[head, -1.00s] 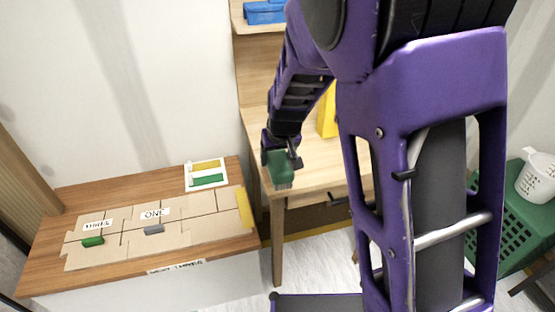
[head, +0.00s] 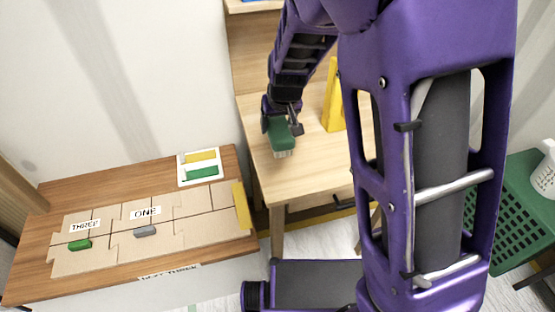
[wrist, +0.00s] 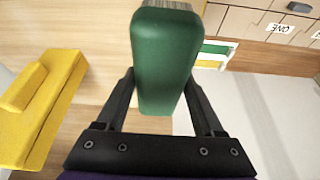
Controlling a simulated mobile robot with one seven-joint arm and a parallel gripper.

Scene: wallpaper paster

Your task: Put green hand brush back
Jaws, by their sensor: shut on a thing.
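The green hand brush (head: 281,134) is in my gripper (head: 283,122), above the left part of the light wooden desk in the head view. Its pale bristles point down toward the front. In the wrist view the green body of the brush (wrist: 168,62) fills the space between the two black fingers of my gripper (wrist: 166,95), which are shut on it. Whether the bristles touch the desk I cannot tell.
A yellow stand (head: 333,100) is on the desk (head: 308,165), right of the brush. Left is a lower brown table (head: 50,282) with cardboard pieces (head: 205,205) and a card with yellow and green bars (head: 199,166). A green crate (head: 515,215) stands at right.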

